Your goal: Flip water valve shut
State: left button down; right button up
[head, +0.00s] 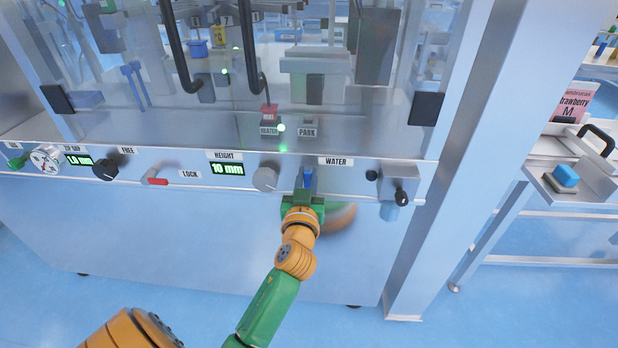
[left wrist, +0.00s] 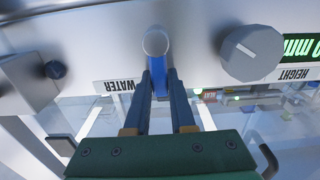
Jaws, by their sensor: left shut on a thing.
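The water valve has a blue lever handle (head: 308,179) on the machine's front panel, just left of and below the WATER label (head: 335,161). It stands roughly upright in the head view. My left gripper (head: 304,195) is at the lever, its body covering the lower part. In the left wrist view, the blue lever (left wrist: 161,78) runs from a round grey pivot (left wrist: 155,42) down between the two fingers of my left gripper (left wrist: 163,90), which is shut on it. The WATER label (left wrist: 118,86) appears upside down there. My right gripper is not in view.
The grey height knob (head: 265,178) is close left of the lever. A bracket with a black knob (head: 402,197) and blue part juts out at right. A red-handled lock lever (head: 156,181) is farther left. Clear panels rise above. Floor is open in front.

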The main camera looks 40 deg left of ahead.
aim_at(308, 179)
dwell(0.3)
pick_arm(q)
jog(key=c, duration=0.8)
grip_release()
jog(key=shift+o, duration=0.2)
jog(key=shift+s, duration=0.1)
jog(key=b+v, duration=0.1)
jog(key=v, duration=0.5)
jog(key=shift+s+d+f, duration=0.1)
jog(key=shift+f, duration=0.05)
jog(key=shift+s+d, duration=0.15)
jog(key=shift+s, duration=0.15)
